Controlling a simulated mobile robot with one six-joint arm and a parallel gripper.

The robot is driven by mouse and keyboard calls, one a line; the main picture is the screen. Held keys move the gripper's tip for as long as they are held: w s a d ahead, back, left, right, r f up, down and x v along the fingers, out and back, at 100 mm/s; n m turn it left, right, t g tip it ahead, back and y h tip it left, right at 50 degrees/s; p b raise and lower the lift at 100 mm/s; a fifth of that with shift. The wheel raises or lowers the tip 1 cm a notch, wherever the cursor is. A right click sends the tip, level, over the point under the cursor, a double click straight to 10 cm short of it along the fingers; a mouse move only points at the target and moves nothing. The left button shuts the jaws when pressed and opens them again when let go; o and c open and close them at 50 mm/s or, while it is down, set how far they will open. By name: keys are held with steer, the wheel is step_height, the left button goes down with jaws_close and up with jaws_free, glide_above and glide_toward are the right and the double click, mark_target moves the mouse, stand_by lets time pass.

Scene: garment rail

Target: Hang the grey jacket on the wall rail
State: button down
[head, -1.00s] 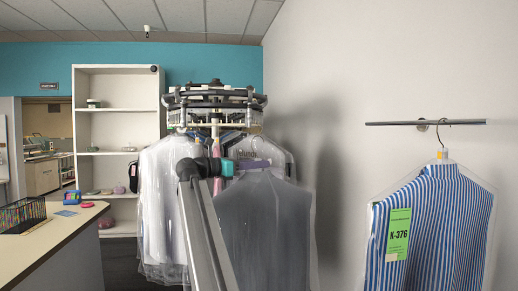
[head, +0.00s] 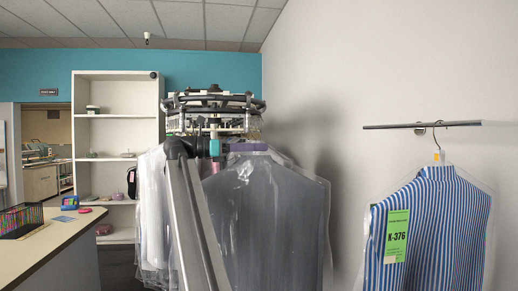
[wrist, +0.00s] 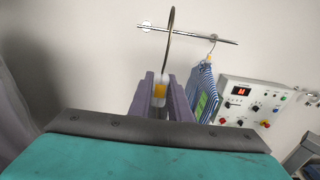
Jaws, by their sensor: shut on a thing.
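The grey jacket (head: 265,220), in clear plastic, hangs below my gripper (head: 250,147) in front of the conveyor. In the wrist view my gripper (wrist: 160,100) has its purple fingers shut on the jacket's hanger, at the neck with a white and yellow collar (wrist: 159,91). The hanger hook (wrist: 168,40) rises above the fingers. The wall rail (head: 395,126) is on the right wall, apart from the jacket; it also shows in the wrist view (wrist: 200,35), beyond the hook. The jacket itself is not clearly visible in the wrist view.
A blue-striped shirt (head: 435,225) with green tag K-376 hangs from the right part of the rail; its left part is bare. A garment conveyor (head: 213,105) stands behind the jacket. A control panel (wrist: 255,105) is right of the shirt. A counter (head: 55,240) stands left.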

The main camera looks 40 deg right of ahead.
steer(key=shift+s+d+r, duration=0.1)
steer(key=shift+s+d, duration=0.1)
steer(key=shift+d, duration=0.05)
steer(key=p+x, duration=0.9)
steer(key=x, duration=2.7)
steer(key=shift+d, duration=0.25)
stand_by(4.2)
